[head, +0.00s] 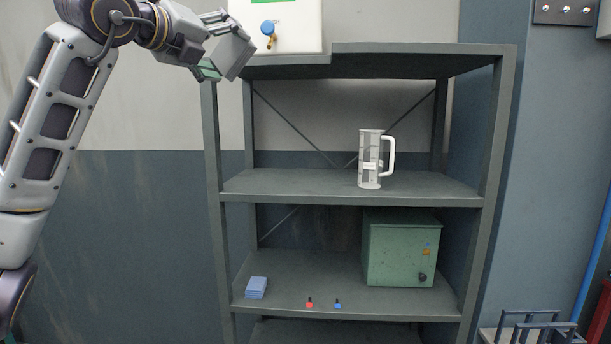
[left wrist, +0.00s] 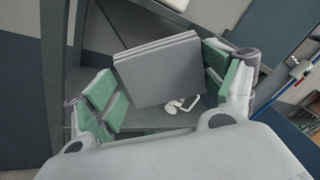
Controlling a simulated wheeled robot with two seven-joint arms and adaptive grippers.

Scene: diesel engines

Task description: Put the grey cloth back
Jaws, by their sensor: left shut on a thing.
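The grey cloth (head: 234,58) is a folded, flat block held by my left gripper (head: 215,50) at the shelf's upper left corner. In the left wrist view, the grey cloth (left wrist: 158,72) shows its stacked folds between the green-padded fingers of my left gripper (left wrist: 166,84). The gripper is shut on it. The cloth is tilted in the head view. My right gripper is not in view.
A blue folded cloth (head: 256,287), small red (head: 309,302) and blue (head: 337,303) items and a green box (head: 402,252) sit lower. The middle board's left half is clear.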

